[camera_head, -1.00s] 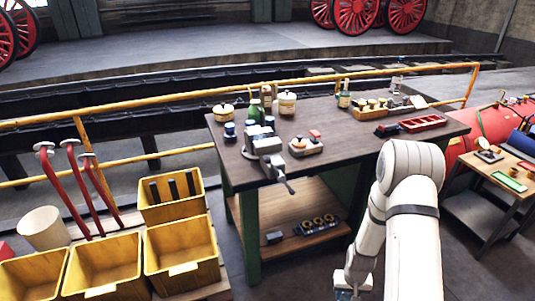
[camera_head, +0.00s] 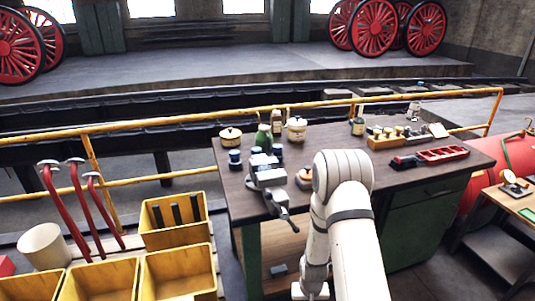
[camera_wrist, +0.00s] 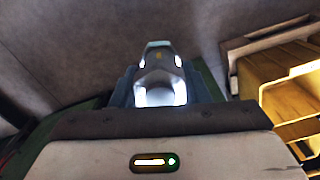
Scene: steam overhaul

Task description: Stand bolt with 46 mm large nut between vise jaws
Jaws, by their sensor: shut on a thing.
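The grey vise (camera_head: 268,180) stands at the front left edge of the workbench, its handle sticking out over the front. My gripper (camera_head: 310,291) hangs low in front of the bench, below the tabletop and to the right of the vise, partly cut off by the picture's lower edge. In the wrist view my gripper (camera_wrist: 160,88) is shut on a bright, shiny metal piece (camera_wrist: 160,95), seen between the fingers. It may be the bolt with the large nut, but glare hides its shape. The gap between the vise jaws is too small to make out.
The workbench (camera_head: 330,147) carries bottles and pots at the back and a red tray (camera_head: 442,154) at the right. Yellow crates (camera_head: 178,270) stand left of the bench; one crate (camera_wrist: 290,85) shows in the wrist view. A yellow rail (camera_head: 180,123) runs behind.

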